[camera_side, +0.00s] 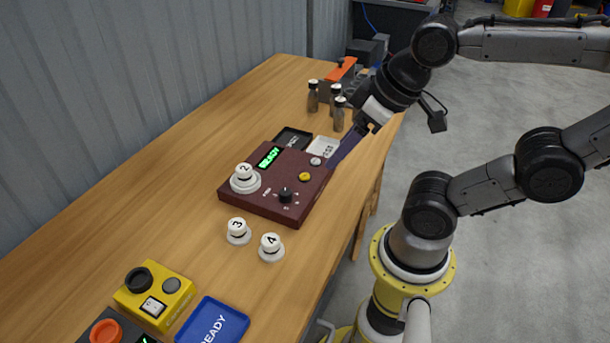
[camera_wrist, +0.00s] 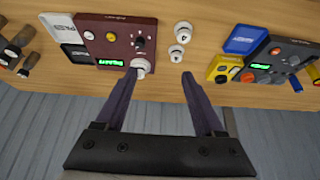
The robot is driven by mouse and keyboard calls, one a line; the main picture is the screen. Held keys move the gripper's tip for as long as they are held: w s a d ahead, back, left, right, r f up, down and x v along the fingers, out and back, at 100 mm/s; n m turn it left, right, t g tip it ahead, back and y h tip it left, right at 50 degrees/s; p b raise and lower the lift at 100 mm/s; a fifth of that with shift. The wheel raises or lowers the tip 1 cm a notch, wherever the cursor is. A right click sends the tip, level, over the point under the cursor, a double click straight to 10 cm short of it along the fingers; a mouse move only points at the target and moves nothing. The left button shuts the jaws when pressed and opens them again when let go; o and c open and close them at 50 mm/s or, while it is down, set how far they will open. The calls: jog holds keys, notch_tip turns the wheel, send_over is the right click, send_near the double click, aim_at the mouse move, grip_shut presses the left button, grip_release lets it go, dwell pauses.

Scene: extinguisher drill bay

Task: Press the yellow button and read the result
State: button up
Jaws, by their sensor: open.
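A maroon tester box (camera_side: 233,193) stands on the wooden table, with a lit green display (camera_side: 269,157) that reads READY. The yellow button (camera_side: 305,177) is on its top, near a black knob (camera_side: 285,195); the button also shows in the wrist view (camera_wrist: 111,36). A white piece marked 2 (camera_side: 244,171) sits on a round pad on the box. My gripper (camera_wrist: 161,74) is open and empty. In the side view its purple finger (camera_side: 346,146) is by the box's right edge. In the wrist view the left fingertip overlaps the piece's lower part.
White pieces marked 3 (camera_side: 237,230) and 4 (camera_side: 271,246) stand in front of the box. Black (camera_side: 293,138) and white (camera_side: 324,146) cards and several small bottles (camera_side: 313,97) are behind it. A yellow box (camera_side: 154,297) and blue card (camera_side: 213,322) are nearer. The left table is clear.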

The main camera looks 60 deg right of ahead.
grip_shut()
dwell(1.7)
